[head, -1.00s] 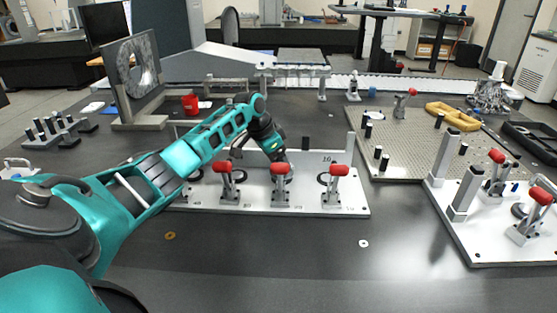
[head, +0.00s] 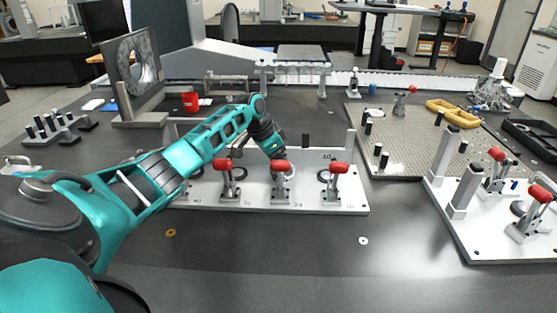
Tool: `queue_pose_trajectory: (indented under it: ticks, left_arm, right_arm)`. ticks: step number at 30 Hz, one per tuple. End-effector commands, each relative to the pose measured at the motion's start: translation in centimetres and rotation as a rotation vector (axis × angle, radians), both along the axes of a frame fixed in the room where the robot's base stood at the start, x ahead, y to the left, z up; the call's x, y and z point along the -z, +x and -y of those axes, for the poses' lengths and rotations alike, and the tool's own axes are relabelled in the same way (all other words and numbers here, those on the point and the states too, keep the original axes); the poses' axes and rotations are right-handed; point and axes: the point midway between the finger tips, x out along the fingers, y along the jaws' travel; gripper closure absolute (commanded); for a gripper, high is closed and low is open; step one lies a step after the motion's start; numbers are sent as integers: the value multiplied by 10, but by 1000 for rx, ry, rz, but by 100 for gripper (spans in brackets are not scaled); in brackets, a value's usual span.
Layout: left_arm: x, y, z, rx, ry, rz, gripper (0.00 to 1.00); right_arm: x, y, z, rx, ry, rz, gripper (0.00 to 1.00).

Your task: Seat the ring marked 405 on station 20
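A white fixture plate (head: 345,206) stands mid-table with several red-handled clamps in a row. A brass-coloured ring (head: 171,233) and a pale ring (head: 363,241) lie flat on the table in front of the plate. No 405 marking is readable. My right gripper is out of view.
A second white clamp plate (head: 480,240) with upright posts stands at right. Behind it lies a perforated plate (head: 420,150) with pins and a yellow handle piece (head: 452,115). A red mug (head: 190,102) stands at back left.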

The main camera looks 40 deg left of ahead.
Motion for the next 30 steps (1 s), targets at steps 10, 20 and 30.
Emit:
queue_pose_trajectory:
  ticks: [10, 20, 30]
  left_arm:
    - [3, 1, 0, 0, 0, 4, 75]
    - [4, 0, 0, 1, 0, 2, 0]
    - [-1, -3, -1, 0, 0, -2, 0]
  right_arm:
    - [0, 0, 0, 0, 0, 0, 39]
    - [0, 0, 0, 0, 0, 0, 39]
    - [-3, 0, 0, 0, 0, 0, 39]
